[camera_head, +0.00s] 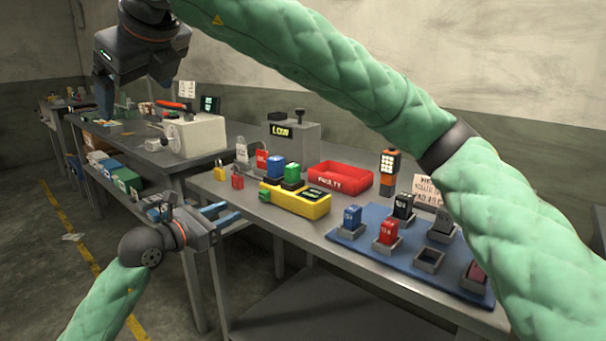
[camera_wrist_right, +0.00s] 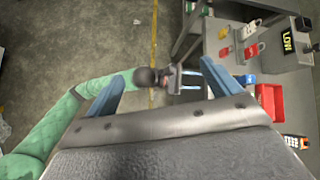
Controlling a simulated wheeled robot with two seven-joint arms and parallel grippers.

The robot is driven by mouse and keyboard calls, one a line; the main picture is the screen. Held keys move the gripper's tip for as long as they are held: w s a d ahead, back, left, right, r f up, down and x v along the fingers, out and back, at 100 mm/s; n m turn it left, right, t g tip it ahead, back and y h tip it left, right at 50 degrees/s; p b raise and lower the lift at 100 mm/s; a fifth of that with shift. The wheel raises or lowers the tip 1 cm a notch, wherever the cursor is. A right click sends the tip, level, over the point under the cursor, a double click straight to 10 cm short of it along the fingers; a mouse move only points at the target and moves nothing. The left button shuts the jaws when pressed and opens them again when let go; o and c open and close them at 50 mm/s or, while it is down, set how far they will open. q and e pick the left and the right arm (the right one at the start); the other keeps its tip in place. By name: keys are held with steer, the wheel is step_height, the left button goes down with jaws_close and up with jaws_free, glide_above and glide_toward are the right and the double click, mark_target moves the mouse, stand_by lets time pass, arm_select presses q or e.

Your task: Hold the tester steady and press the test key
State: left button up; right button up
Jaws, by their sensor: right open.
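A yellow device (camera_head: 296,201) with a small dark display and a green block at its left end sits at the table's front edge; a blue and a green battery-like block stand at it. Behind it is a grey box (camera_head: 291,137) with a lit "LOW" display and a dark knob on top. I cannot tell for sure which is the tester. My left gripper (camera_head: 220,213) is open and empty, off the table's front edge, left of the yellow device. My right gripper (camera_head: 104,92) is high at the upper left, far from both; its fingers are apart and empty in the right wrist view (camera_wrist_right: 166,88).
A red "FAULTY" tray (camera_head: 341,179) and an upright orange-black handheld (camera_head: 390,170) stand right of the yellow device. A blue mat (camera_head: 352,250) holds several blocks in sockets. Padlocks (camera_head: 237,181) lie left. My right arm crosses above the table. Another bench (camera_head: 130,150) stands left.

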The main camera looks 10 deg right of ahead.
steer(key=w+d+f+m+g+h, duration=0.2)
steer(key=w+d+f, duration=0.95)
steer(key=d, duration=0.25)
steer(key=m+g, duration=0.2)
glide_above(307, 191)
steer(key=s+d, duration=0.1)
steer(key=s, duration=0.1)
step_height(307, 191, down, 11)
steer(key=shift+r, duration=0.15)
steer(key=shift+d+f, duration=0.15)
steer(key=shift+f, duration=0.1)
steer(key=shift+x, duration=3.75)
steer(key=shift+d, duration=0.1)
steer(key=c, duration=1.4)
arm_select(q)
jaws_close()
